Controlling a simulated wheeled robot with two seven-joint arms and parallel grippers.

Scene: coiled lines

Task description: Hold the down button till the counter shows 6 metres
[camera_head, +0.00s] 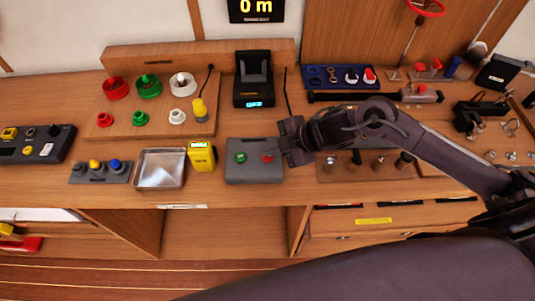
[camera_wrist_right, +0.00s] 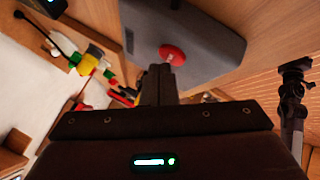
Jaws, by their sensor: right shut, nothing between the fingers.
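A grey button box (camera_head: 254,176) sits near the front edge of the bench, with a green button (camera_head: 240,157) on its left and a red button (camera_head: 267,157) on its right. I cannot read which one is down. The counter (camera_head: 255,8) on the wall reads 0 m. My right gripper (camera_head: 276,149) is shut and empty at the red button's end of the box. In the right wrist view the closed fingers (camera_wrist_right: 160,82) point at the red button (camera_wrist_right: 172,54), just short of it in the picture; contact cannot be made out. My left gripper is not in view.
A yellow device (camera_head: 201,157) and a clear metal tray (camera_head: 160,169) stand left of the box. A black device with a lit display (camera_head: 254,80) stands behind it. A board with several knobs (camera_head: 355,168) lies to the right, under my right arm.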

